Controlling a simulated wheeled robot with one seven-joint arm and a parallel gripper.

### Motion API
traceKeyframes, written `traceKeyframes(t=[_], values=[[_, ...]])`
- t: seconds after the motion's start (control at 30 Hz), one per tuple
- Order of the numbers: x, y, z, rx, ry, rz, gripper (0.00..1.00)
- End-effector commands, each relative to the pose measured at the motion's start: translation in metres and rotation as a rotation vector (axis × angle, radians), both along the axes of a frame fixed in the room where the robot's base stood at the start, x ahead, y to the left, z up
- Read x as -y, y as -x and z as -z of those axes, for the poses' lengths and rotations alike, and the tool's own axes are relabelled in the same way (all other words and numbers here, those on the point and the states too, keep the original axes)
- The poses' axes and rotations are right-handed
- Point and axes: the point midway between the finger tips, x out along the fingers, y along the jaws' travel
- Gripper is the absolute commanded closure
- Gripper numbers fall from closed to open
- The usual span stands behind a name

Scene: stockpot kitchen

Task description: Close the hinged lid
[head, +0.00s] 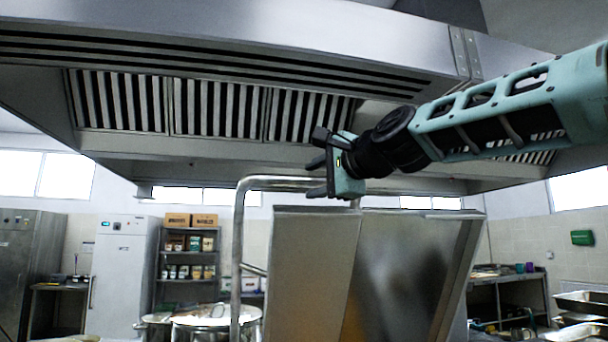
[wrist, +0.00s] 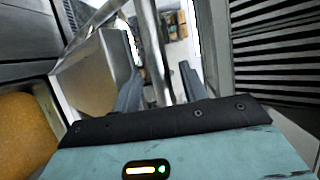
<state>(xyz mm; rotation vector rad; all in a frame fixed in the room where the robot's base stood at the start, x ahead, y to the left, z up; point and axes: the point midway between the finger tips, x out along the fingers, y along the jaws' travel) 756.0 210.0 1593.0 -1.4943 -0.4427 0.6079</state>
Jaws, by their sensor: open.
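The lid (head: 405,270) is a large steel panel standing raised and nearly upright, right of centre in the head view. A bent steel tube (head: 239,240) rises beside its left side and runs across near its top; I cannot tell how it joins the lid. My gripper (head: 315,164) is at the lid's top left, fingers pointing left, close to the tube's upper run. In the wrist view my gripper (wrist: 160,82) is open, and the steel tube (wrist: 152,45) shows between its fingers, with no grip on it. The lid's hinge and the vessel under it are out of view.
A large steel extractor hood (head: 250,150) hangs low over the arm and gripper. Steel pots (head: 215,318) stand at the lower left, before a shelf rack (head: 188,252) and a white fridge (head: 118,270). Steel trays (head: 582,303) lie at the right.

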Motion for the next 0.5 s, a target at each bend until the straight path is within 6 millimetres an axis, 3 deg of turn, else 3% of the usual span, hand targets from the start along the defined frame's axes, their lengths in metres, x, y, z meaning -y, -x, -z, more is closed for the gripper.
traceKeyframes(t=[0.2, 0.5], values=[[-0.02, -0.025, 0.001, 0.0, 0.001, 0.0, 0.57], [-0.027, -0.034, 0.004, 0.001, 0.002, 0.0, 0.57]])
